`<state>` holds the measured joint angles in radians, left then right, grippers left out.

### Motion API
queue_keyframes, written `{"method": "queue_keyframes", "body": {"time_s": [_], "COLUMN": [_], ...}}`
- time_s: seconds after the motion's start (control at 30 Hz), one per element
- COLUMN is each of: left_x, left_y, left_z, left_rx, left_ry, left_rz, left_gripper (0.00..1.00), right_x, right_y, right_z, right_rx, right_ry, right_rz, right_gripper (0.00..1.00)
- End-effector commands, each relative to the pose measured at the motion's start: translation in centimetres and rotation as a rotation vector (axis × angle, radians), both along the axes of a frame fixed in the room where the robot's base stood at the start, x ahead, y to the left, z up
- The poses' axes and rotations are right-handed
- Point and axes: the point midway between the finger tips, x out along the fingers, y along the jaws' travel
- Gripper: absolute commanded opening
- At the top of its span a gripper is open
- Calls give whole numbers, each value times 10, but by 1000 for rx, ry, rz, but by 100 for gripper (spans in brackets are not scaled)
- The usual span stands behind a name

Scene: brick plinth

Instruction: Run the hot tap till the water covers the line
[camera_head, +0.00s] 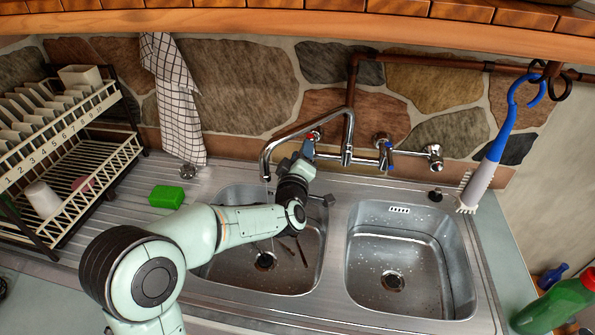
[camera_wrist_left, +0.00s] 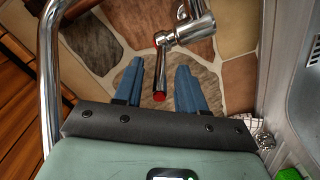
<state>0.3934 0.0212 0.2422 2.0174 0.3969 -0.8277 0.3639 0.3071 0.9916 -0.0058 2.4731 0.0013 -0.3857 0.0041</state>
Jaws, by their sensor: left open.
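The hot tap (camera_head: 313,136) has a red mark and sits on the left of the wall-mounted mixer. In the left wrist view its chrome lever with a red end (camera_wrist_left: 160,96) lies between my two blue fingers. My left gripper (camera_head: 307,150) is open around this lever; contact is not clear. The curved spout (camera_head: 268,158) hangs over the left basin (camera_head: 222,203). A thin stream seems to fall below the spout, partly hidden by my arm. The left basin's drain (camera_head: 265,261) shows, with no clear water level. I cannot make out a line. My right gripper is out of view.
The blue-marked cold tap (camera_head: 387,147) is right of the spout. The right basin (camera_head: 455,235) holds only droplets. A dish rack (camera_head: 100,150), a green sponge (camera_head: 166,196) and a checked towel (camera_head: 176,95) are left. A brush (camera_head: 483,180) hangs right.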

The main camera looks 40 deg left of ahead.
Motion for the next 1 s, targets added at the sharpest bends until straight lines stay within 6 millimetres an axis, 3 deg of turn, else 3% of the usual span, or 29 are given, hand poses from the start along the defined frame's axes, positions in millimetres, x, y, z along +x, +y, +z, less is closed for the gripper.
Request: {"method": "queue_keyframes", "body": {"time_s": [0.3,0.5,0.7,0.97,1.0], "left_x": [-62,-92,-104,-105,-105], "left_y": [-36,-53,-60,-60,-60], "left_z": [-1,0,-1,-1,0], "left_rx": [3,1,1,1,1], "left_ry": [-1,-2,0,0,0], "left_rz": [-3,-2,-1,-1,-1], "left_gripper": [40,40,40,40,30], "right_x": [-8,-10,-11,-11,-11], "right_y": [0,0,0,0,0], "right_z": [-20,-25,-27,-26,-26], "right_rx": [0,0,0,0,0], "right_ry": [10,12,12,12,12], "right_rz": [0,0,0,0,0], "right_gripper": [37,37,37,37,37]}}
